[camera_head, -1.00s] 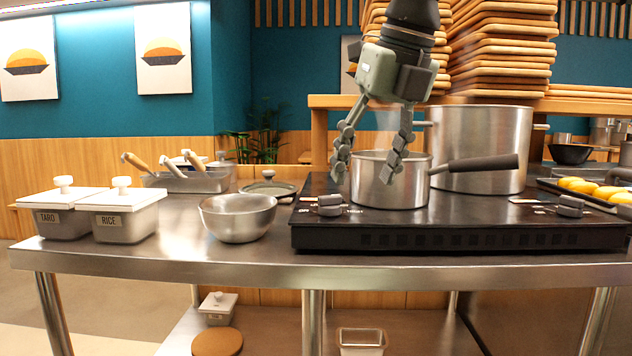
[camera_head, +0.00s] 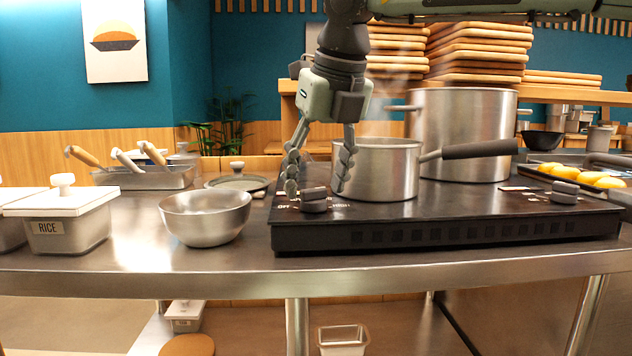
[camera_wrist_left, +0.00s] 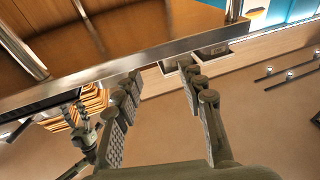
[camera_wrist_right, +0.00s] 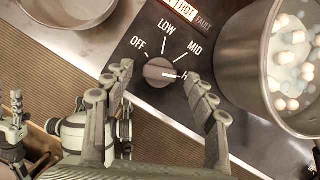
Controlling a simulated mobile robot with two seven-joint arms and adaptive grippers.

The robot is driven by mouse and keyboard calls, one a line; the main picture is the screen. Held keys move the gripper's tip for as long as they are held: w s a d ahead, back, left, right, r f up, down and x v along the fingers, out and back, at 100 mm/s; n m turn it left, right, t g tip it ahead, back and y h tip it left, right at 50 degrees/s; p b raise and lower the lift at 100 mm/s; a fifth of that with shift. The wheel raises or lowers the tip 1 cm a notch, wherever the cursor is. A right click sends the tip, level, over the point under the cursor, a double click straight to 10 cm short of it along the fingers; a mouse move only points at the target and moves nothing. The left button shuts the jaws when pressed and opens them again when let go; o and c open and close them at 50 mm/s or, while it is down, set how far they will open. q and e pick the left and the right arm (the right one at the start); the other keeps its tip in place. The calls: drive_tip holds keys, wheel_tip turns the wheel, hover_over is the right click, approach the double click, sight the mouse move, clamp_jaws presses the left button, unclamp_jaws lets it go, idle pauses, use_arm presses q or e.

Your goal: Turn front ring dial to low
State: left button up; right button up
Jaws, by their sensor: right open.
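In the right wrist view the gripper (camera_wrist_right: 158,80) shows a gap between each finger and the dial. My left gripper (camera_wrist_left: 160,78) is open and empty, away from the cooktop.
A tall pot (camera_head: 463,135) stands behind. A second dial (camera_head: 565,192) is at right. A steel bowl (camera_head: 205,218) is left of the cooktop.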

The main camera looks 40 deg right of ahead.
drive_tip(key=shift+w+f, duration=0.1)
drive_tip(key=shift+f, duration=0.05)
drive_tip(key=shift+c, duration=0.6)
drive_tip(key=c, duration=1)
drive_tip(key=shift+c, duration=0.2)
